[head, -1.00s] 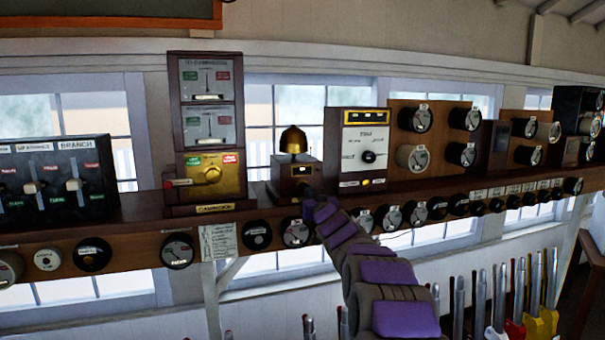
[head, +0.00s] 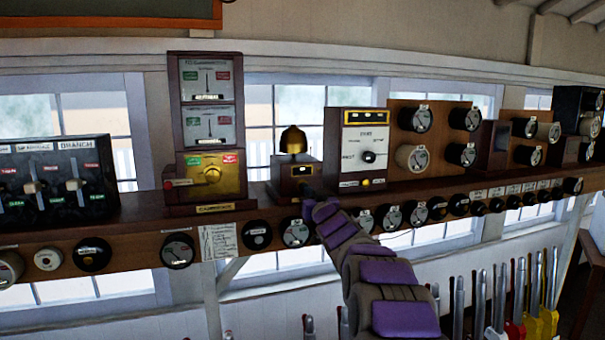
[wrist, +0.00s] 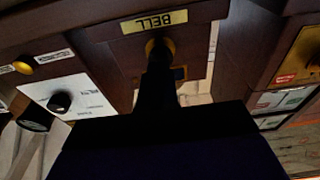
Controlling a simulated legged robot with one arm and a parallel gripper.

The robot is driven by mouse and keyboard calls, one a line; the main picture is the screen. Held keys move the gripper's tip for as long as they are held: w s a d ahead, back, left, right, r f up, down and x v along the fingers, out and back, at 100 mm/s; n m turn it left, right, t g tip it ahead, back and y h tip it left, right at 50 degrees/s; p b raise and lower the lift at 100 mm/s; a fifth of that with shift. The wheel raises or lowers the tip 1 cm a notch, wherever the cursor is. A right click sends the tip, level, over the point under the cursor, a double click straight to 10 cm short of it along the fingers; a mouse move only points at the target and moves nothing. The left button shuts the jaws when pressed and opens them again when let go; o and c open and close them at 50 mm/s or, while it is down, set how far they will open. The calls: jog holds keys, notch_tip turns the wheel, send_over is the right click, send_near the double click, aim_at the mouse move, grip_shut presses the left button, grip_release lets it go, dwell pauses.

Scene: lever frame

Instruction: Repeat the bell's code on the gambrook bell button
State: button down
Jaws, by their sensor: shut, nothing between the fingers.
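The brass bell (head: 293,140) stands on a dark wooden bell box (head: 284,176) on the shelf, right of the tall instrument with a brass plate labelled like Gambrook (head: 213,208). In the head view my gripper (head: 307,193) is at the lower front of the box.
A white-faced instrument with a black knob (head: 368,157) stands close on the right of the bell box. Round dark plungers and dials (head: 296,232) line the shelf front below. Several upright levers (head: 498,290) stand at the lower right.

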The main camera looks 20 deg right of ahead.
jog(key=shift+w+r, duration=0.1)
jog(key=shift+w, duration=0.05)
jog(key=shift+p, duration=0.35)
dwell(0.7)
jog(key=s+b, duration=0.2)
jog(key=s, duration=0.3)
jog(key=shift+s, duration=0.2)
dwell(0.4)
